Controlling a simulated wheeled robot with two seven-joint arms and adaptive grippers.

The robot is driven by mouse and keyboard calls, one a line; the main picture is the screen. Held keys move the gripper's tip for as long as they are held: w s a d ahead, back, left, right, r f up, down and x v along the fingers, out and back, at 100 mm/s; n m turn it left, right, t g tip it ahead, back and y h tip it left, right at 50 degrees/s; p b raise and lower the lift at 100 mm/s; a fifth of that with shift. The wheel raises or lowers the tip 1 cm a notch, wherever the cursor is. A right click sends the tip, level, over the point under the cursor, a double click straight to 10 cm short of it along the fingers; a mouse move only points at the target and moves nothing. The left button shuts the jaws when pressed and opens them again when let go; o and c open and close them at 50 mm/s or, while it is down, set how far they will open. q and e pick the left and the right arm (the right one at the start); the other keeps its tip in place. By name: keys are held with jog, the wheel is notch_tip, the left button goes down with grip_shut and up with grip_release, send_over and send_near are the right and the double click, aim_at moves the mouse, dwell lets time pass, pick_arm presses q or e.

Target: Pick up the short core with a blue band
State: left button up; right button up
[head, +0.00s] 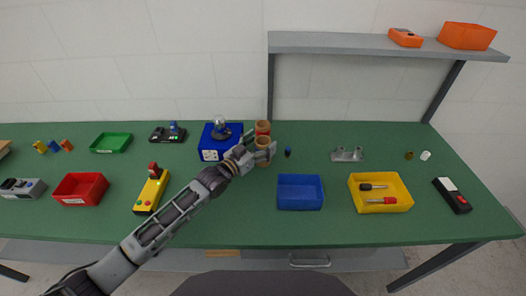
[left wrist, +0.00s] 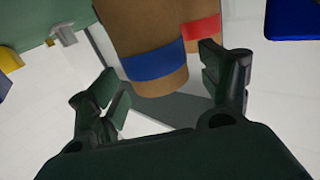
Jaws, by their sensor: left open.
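The core with a blue band (left wrist: 152,64) is a brown cylinder. In the left wrist view it stands between and just beyond the fingers of my left gripper (left wrist: 165,88). A second brown core with a red band (left wrist: 202,30) is close beside it, near the right finger. In the head view the nearer core (head: 263,145) is at my left gripper (head: 257,151), and its band is hidden there. The red-banded core (head: 263,127) stands just behind it. My left gripper is open and holds nothing. My right gripper is out of view.
A blue box with a metal ball (head: 209,150) is close left of the cores. A blue bin (head: 300,204) and a yellow bin with screwdrivers (head: 405,186) stand to the right. A yellow control box (head: 146,198) lies left of my arm. Green table (head: 330,225) is bare in front.

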pick_arm(q)
jog(key=shift+w+d, duration=0.45)
jog(key=shift+w, duration=0.05)
jog(key=c, duration=1.1)
